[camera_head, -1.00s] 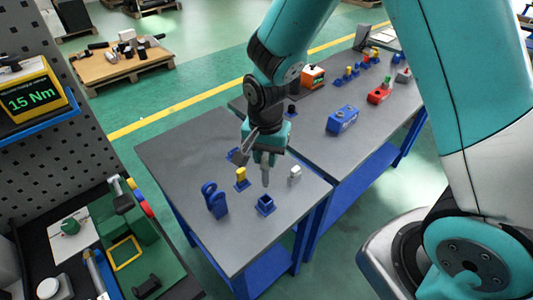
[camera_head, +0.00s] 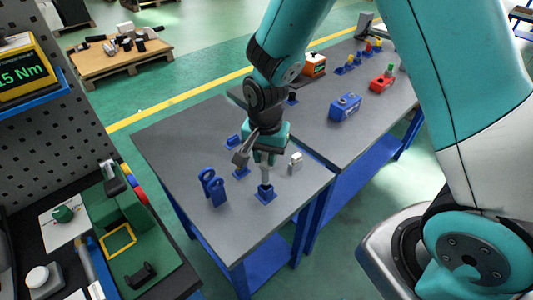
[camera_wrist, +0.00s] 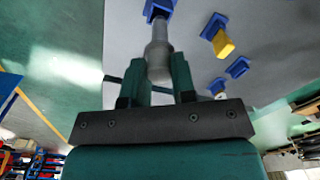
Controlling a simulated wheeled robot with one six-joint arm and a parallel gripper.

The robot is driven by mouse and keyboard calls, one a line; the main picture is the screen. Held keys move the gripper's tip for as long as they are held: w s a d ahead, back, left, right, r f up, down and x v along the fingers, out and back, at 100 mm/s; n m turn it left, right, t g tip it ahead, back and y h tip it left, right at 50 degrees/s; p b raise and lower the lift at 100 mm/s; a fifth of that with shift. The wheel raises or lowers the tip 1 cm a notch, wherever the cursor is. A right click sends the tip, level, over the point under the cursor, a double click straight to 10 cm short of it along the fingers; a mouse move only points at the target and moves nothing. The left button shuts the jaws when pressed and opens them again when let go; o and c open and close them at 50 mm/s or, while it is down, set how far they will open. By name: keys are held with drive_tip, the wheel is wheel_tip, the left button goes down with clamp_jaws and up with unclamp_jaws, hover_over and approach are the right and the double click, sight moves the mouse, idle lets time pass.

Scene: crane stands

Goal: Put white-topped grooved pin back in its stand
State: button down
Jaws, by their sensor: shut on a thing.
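My gripper (camera_head: 264,160) is shut on a grey pin (camera_head: 265,174), which hangs upright below the fingers. The pin's top is hidden between the fingers, so I cannot see its white part. In the wrist view the pin (camera_wrist: 158,50) runs from the fingers (camera_wrist: 160,75) toward a blue stand (camera_wrist: 157,8). In the head view the pin's lower end meets the top of this square blue stand (camera_head: 265,196). I cannot tell how far it is inside the opening.
A yellow-topped piece (camera_wrist: 223,44) sits in another blue stand (camera_wrist: 213,25). The front left of the grey table (camera_head: 195,225) is clear.

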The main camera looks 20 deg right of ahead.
sight(266, 168)
drive_tip(key=shift+f, duration=0.1)
drive_tip(key=shift+f+b, duration=1.85)
drive_tip(key=shift+f, duration=0.6)
drive_tip(key=c, duration=0.9)
unclamp_jaws()
drive_tip(key=shift+o, duration=0.2)
drive_tip(key=shift+r, duration=0.1)
drive_tip(key=shift+r+p, duration=2.3)
drive_tip(key=shift+r, duration=0.25)
drive_tip(key=shift+f, duration=0.1)
